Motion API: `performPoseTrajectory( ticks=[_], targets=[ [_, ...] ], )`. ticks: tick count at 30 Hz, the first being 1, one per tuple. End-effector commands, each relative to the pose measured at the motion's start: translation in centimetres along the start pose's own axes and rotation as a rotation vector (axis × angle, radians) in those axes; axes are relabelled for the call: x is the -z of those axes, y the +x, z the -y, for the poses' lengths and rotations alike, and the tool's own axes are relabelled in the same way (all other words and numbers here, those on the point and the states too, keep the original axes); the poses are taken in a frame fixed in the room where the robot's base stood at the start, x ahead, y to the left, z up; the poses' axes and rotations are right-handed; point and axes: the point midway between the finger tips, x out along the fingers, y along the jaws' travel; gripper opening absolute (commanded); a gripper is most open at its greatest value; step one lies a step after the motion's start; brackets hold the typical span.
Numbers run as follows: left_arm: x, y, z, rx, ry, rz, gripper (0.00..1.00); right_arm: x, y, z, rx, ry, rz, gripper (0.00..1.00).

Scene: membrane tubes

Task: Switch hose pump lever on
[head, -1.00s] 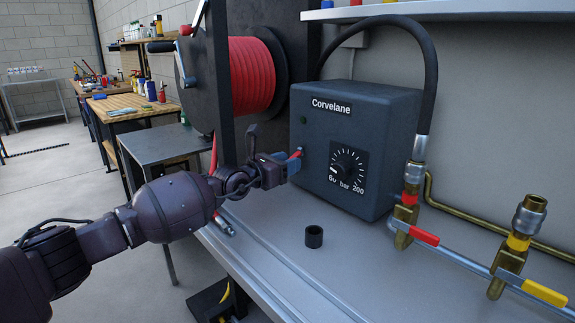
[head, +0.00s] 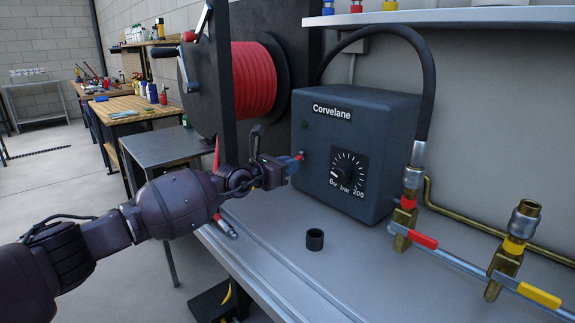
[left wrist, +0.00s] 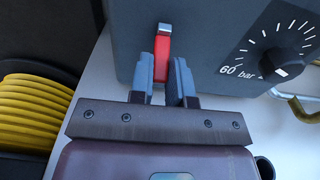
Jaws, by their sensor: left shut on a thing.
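The grey pump box (head: 322,180), marked "Corvelane", stands on the bench. A small red lever (head: 299,156) sticks out low on its left part; it also shows in the left wrist view (left wrist: 164,42), with a pale tip at its upper end. My left gripper (head: 296,162) is shut on this lever. In the left wrist view my left gripper (left wrist: 167,72) has one finger on each side of the red lever. The fingers hide part of the lever in the head view. A dark green lamp (head: 305,124) sits above it. My right gripper is not in view.
A pressure dial (head: 348,175) is right of the lever. A black ring (head: 315,239) stands on the bench in front. Brass valves with a red handle (head: 422,239) and a yellow handle (head: 539,295) are at right. A red hose reel (head: 252,80) is behind my arm.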

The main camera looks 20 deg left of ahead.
Motion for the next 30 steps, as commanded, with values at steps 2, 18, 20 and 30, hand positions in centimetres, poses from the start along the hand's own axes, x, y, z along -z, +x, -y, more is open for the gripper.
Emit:
performPoseTrajectory(
  ticks=[2, 18, 20, 30],
  targets=[
    [-1.3, -0.3, 0.1, -0.001, 0.004, -0.037, 0.00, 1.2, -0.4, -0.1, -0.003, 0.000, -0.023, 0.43],
    [-3.5, -0.2, 0.1, -0.002, 0.005, -0.499, 0.00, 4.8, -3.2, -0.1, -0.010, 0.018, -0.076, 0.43],
    [-3.5, -0.1, 0.1, -0.002, 0.003, -0.548, 0.00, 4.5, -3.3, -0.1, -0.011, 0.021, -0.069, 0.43],
    [-3.6, 0.2, 0.0, 0.000, -0.001, -0.754, 0.00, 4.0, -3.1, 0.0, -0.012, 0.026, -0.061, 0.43]
  ],
)
